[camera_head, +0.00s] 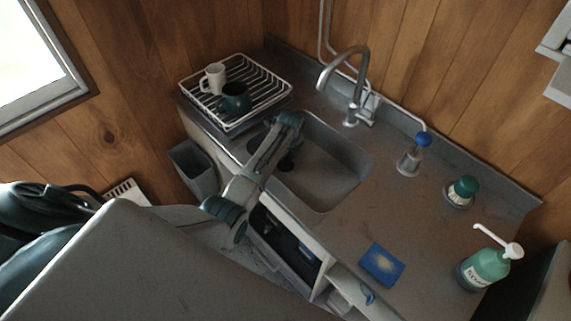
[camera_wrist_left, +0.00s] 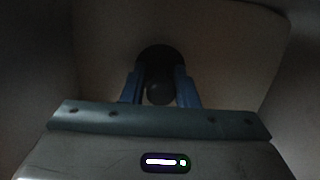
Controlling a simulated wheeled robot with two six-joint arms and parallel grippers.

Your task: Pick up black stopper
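The black stopper (camera_wrist_left: 160,58) is a dark round disc on the floor of the sink (camera_head: 325,178), with a round knob (camera_wrist_left: 160,94) towards the camera. It also shows as a small dark shape in the head view (camera_head: 286,163), partly hidden by my left arm. My left gripper (camera_wrist_left: 161,86) is down in the sink, its two blue fingers spread on either side of the knob. The fingers look open, with the knob between them; whether either one touches it is hard to see in the dim light. My right gripper is not in view.
A curved tap (camera_head: 354,90) rises behind the sink. A dish rack (camera_head: 262,78) with a white mug (camera_head: 214,78) and a dark mug (camera_head: 235,97) stands at the back left. A blue sponge (camera_head: 382,264), a green-topped brush (camera_head: 462,192) and a soap bottle (camera_head: 484,268) are on the right counter.

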